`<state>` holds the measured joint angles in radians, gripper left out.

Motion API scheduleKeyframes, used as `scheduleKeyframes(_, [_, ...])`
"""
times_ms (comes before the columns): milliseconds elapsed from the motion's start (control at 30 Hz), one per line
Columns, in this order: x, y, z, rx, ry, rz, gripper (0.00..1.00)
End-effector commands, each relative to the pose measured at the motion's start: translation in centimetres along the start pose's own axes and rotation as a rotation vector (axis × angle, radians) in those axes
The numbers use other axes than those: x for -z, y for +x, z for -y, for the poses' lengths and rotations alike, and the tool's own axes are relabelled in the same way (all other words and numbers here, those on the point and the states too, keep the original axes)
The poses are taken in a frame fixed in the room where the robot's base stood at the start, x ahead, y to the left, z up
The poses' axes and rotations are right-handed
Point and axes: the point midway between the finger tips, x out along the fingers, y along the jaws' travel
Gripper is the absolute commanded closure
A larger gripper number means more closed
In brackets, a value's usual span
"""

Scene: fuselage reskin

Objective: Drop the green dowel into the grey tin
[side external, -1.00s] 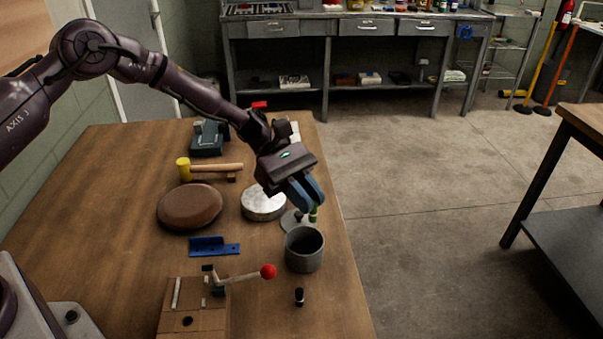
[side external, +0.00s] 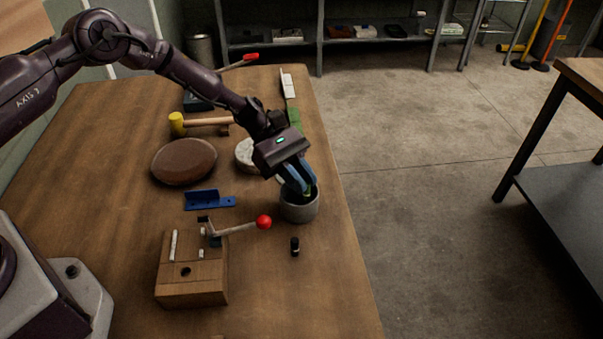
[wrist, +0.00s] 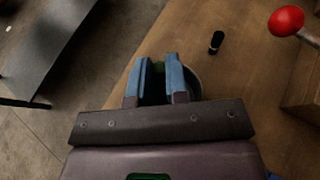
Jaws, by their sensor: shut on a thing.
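The grey tin (side external: 300,208) stands upright on the wooden table near its right edge. My gripper (side external: 304,188) points down over the tin, with its blue fingertips at or just inside the mouth. A bit of the green dowel (side external: 309,191) shows at the fingertips, and my gripper is shut on it. In the wrist view the fingers (wrist: 160,82) cover most of the tin (wrist: 194,82), whose rim shows around them. The dowel's lower end is hidden, and I cannot tell how deep it reaches.
A wooden block with a red-knobbed lever (side external: 263,222) is to the left. A blue bracket (side external: 209,200), brown disc (side external: 184,161) and yellow mallet (side external: 178,124) lie further left and back.

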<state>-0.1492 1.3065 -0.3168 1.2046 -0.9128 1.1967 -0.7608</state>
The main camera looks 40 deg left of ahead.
Motion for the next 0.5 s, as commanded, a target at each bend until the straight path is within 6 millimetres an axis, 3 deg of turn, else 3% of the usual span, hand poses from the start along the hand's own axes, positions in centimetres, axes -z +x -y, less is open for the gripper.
scheduleKeyframes(67, [-0.03, -0.01, 0.0, 0.0, 0.0, 0.0, 1.0])
scheduleKeyframes(100, [-0.03, -0.01, 0.0, 0.0, 0.0, 0.0, 0.76])
scheduleKeyframes(200, [-0.04, -0.01, 0.0, 0.0, 0.0, 0.001, 0.56])
scheduleKeyframes(500, [-0.02, -0.21, 0.0, 0.0, 0.0, 0.0, 0.56])
